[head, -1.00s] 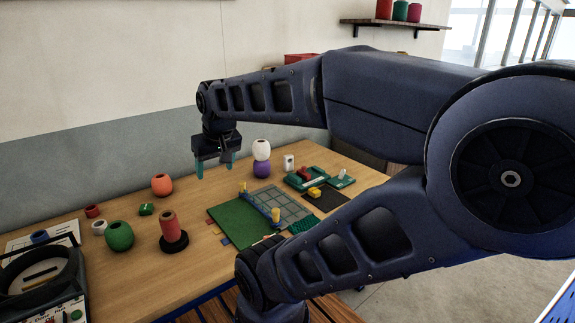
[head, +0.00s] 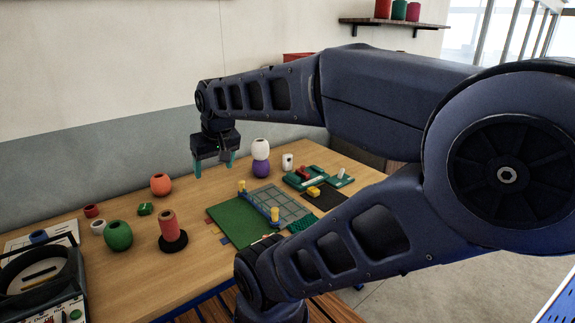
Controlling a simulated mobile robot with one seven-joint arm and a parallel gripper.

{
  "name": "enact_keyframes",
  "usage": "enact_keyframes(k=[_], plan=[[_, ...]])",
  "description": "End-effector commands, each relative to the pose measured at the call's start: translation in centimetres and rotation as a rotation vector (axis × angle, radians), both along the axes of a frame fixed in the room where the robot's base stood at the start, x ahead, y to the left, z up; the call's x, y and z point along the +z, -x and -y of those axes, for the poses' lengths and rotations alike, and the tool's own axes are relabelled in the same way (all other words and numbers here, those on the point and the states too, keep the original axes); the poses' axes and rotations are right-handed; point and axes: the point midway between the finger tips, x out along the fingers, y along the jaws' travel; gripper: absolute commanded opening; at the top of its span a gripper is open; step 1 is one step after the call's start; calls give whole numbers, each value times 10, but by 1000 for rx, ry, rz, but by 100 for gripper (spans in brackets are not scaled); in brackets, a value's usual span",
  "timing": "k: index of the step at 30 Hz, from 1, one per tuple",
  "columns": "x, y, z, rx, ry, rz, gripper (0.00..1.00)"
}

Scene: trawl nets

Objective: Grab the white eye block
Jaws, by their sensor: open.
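A small white block with a dark eye-like hole (head: 287,162) stands upright on the table, right of the stacked white and purple balls. My gripper (head: 213,166) hangs pointing down over the back of the table, well to the left of that block. Its two teal fingers are apart with nothing between them. The block is in full view, with nothing touching it that I can see.
A white ball (head: 260,149) sits on a purple ball (head: 260,169) between my gripper and the block. A green board (head: 238,222) with yellow posts lies in front.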

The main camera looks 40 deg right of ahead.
Motion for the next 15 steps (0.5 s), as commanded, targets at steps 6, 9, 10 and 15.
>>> enact_keyframes(k=[6,9,10,15], plan=[[8,-31,10,-162,-101,-19,71],[13,-56,19,-297,-180,-33,71],[14,-63,23,-338,-203,-38,71],[19,-106,46,-580,-334,-60,71]])
